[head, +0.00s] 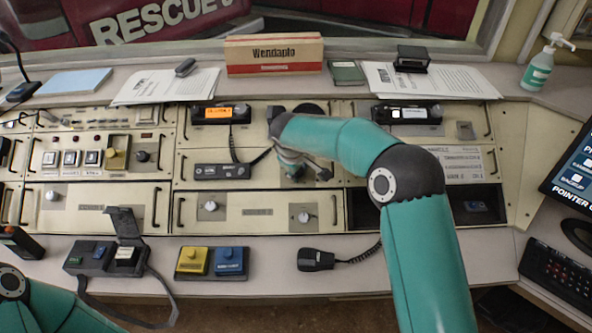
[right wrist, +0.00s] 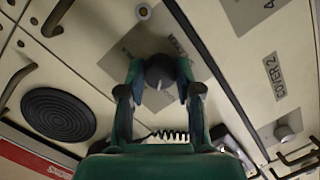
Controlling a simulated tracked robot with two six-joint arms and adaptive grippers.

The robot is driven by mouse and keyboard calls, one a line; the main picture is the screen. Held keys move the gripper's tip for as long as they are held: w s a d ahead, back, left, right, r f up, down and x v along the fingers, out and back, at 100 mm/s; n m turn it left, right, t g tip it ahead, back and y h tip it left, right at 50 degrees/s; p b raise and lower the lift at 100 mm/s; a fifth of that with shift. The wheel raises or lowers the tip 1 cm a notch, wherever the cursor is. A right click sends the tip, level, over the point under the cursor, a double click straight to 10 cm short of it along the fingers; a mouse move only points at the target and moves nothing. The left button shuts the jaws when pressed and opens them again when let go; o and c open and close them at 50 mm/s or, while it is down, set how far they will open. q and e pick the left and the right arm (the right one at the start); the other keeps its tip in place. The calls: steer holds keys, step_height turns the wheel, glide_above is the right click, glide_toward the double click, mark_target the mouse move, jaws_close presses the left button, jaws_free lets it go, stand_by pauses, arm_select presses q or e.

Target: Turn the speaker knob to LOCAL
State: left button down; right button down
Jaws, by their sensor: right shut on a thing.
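The speaker knob (right wrist: 158,68) is a dark round knob with a pale pointer line, on a grey plate of the cream panel in the right wrist view. My right gripper (right wrist: 158,88) is shut on it, one finger on each side. Lettering on the plate is partly visible but too small and hidden to read fully, so I cannot tell the knob's setting. In the head view my right gripper (head: 305,172) reaches down to the middle panel and hides the knob. My left arm shows at the bottom left, its gripper outside the picture.
A round black speaker grille (right wrist: 58,114) lies beside the knob. A handset (head: 222,171) with a coiled cord is left of my right gripper. A microphone (head: 315,260), a yellow and blue button box (head: 211,262) and a flip-cover box (head: 105,258) stand on the front ledge.

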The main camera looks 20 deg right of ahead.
steer(key=n, duration=0.3)
steer(key=shift+a+h, duration=0.1)
steer(key=shift+h, duration=0.2)
steer(key=shift+n, duration=0.4)
steer(key=c, duration=0.8)
jaws_free()
steer(key=shift+r, duration=0.1)
steer(key=v, duration=1.1)
steer(key=shift+s+a+r, duration=0.15)
steer(key=shift+s+r, duration=0.1)
steer(key=shift+r, duration=0.1)
